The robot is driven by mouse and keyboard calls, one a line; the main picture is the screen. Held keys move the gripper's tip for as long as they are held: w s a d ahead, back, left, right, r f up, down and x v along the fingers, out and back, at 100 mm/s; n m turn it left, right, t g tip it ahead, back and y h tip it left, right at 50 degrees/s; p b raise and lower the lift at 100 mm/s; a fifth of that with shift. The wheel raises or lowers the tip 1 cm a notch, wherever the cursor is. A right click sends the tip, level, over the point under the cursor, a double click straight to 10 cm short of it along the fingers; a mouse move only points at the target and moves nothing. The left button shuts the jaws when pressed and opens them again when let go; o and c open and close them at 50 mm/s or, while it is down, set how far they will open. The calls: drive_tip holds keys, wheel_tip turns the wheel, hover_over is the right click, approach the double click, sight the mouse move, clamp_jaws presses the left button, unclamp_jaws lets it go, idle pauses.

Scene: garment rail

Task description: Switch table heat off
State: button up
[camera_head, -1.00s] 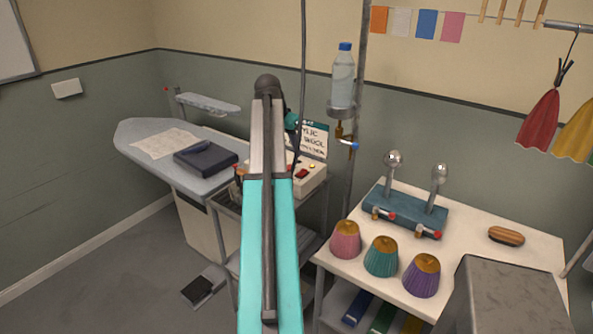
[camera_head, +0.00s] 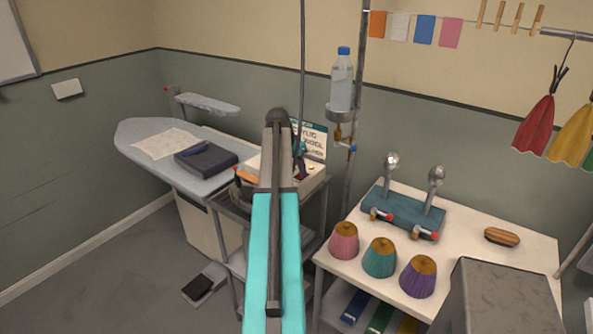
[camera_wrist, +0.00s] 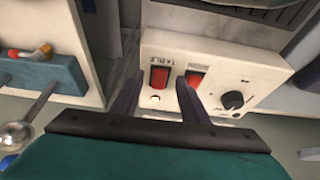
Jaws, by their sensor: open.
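A cream control box (camera_wrist: 225,60) fills the middle of the wrist view. It has two red rocker switches. The one labelled TABLE (camera_wrist: 160,77) shows between my fingers; the other red switch (camera_wrist: 195,78) is partly behind the right finger. A small pale round lamp (camera_wrist: 154,99) is beside the TABLE switch. My gripper (camera_wrist: 158,98) is open and empty, its fingers pointing at the box face; contact cannot be told. In the head view the box (camera_head: 318,181) is partly hidden by my arm, and an amber lamp (camera_head: 311,167) shows on it.
A black knob (camera_wrist: 233,100) sits on the box. A bottle (camera_head: 342,80) hangs on a pole behind. A white table (camera_head: 480,225) with a steamer stand (camera_head: 403,212) is at right.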

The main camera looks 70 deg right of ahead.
drive_tip(key=shift+x, duration=1.25)
drive_tip(key=shift+c, duration=0.2)
